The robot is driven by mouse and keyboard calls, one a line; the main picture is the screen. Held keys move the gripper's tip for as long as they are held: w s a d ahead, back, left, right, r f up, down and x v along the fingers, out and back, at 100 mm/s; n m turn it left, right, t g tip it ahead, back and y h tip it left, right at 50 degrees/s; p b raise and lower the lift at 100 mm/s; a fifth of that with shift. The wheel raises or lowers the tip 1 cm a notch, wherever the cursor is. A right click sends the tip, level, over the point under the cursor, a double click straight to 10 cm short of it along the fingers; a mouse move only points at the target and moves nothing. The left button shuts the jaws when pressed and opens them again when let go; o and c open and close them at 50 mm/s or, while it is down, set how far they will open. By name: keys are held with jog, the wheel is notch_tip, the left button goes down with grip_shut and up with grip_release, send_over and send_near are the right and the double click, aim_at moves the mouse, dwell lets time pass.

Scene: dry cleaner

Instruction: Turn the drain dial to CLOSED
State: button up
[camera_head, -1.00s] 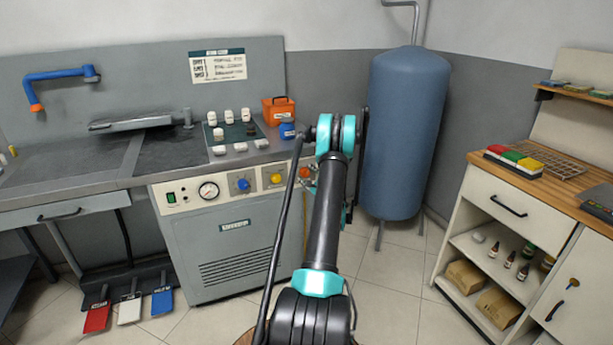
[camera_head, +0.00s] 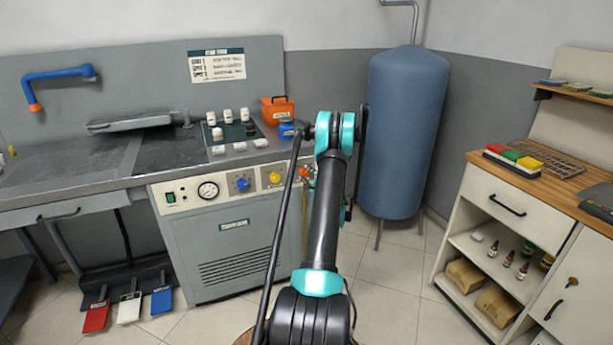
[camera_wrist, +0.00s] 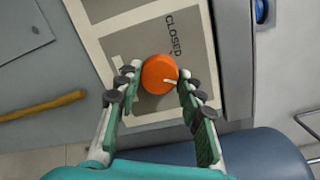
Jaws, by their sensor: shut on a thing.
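The orange round drain dial (camera_wrist: 159,72) sits on a light panel in the wrist view. It also shows small at the right end of the control panel in the head view (camera_head: 304,172). A white pointer mark on the dial points to the right, toward my right finger. The word CLOSED (camera_wrist: 173,35) is printed sideways above and right of the dial. My gripper (camera_wrist: 159,80) is shut on the dial, one finger at each side. Any other label beside the dial is hidden or unreadable behind the left finger.
A yellow knob (camera_head: 275,178), a blue knob (camera_head: 242,184) and a pressure gauge (camera_head: 208,190) sit left along the same panel. A blue tank (camera_head: 405,135) stands to the right of my arm. Open tiled floor lies before the wooden-topped cabinet (camera_head: 508,202).

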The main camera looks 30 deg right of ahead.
jog(key=n, duration=0.7)
jog(key=shift+g+h, duration=0.3)
jog(key=shift+h, duration=0.1)
jog(key=n, duration=0.3)
jog(key=shift+a, duration=0.1)
jog(key=shift+n+h, duration=0.5)
jog(key=shift+n, duration=1.3)
jog(key=o, duration=1.2)
jog(key=shift+c, duration=0.2)
jog(key=shift+s, duration=0.1)
jog(key=s, duration=0.7)
jog(key=shift+a+r, duration=0.45)
